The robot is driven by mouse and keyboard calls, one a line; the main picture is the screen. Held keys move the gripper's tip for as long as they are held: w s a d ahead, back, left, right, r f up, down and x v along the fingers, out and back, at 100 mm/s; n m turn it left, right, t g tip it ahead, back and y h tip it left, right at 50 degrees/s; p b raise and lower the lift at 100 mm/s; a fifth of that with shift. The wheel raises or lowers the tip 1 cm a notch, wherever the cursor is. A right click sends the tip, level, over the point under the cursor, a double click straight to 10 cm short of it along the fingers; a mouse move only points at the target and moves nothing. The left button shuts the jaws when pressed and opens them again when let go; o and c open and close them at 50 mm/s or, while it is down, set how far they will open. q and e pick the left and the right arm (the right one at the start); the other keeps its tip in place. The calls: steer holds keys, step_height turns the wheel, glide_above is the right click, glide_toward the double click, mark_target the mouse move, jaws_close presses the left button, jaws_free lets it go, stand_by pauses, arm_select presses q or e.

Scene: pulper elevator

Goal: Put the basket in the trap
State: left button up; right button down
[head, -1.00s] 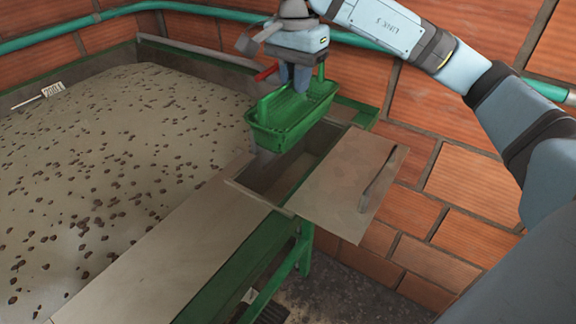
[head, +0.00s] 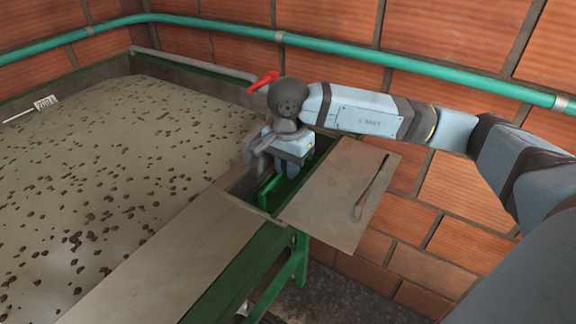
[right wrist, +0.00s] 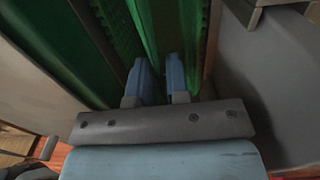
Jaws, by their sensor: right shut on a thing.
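The green basket (head: 289,188) is down inside the open trap, a rectangular opening whose rim (head: 243,197) shows at its left side. My right gripper (head: 295,172) reaches down over the opening and hides part of the basket. In the right wrist view, the right gripper's two blue fingers (right wrist: 160,80) are shut on a green part of the basket (right wrist: 150,30). Whether the basket rests on the trap's bottom is hidden. My left gripper is not in view.
The trap's lid (head: 335,195) with its handle lies open to the right. A vat of grey pulp (head: 100,170) fills the left. A red valve handle (head: 263,81) and teal pipe (head: 350,55) run behind my right arm, before a brick wall.

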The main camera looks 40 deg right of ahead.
steer(key=shift+f, duration=0.15)
steer(key=shift+f, duration=0.15)
steer(key=c, duration=1.1)
jaws_free()
steer(key=shift+r, duration=0.4)
step_height(320, 180, up, 12)
steer(key=shift+f+b, duration=0.2)
steer(key=shift+b, duration=0.15)
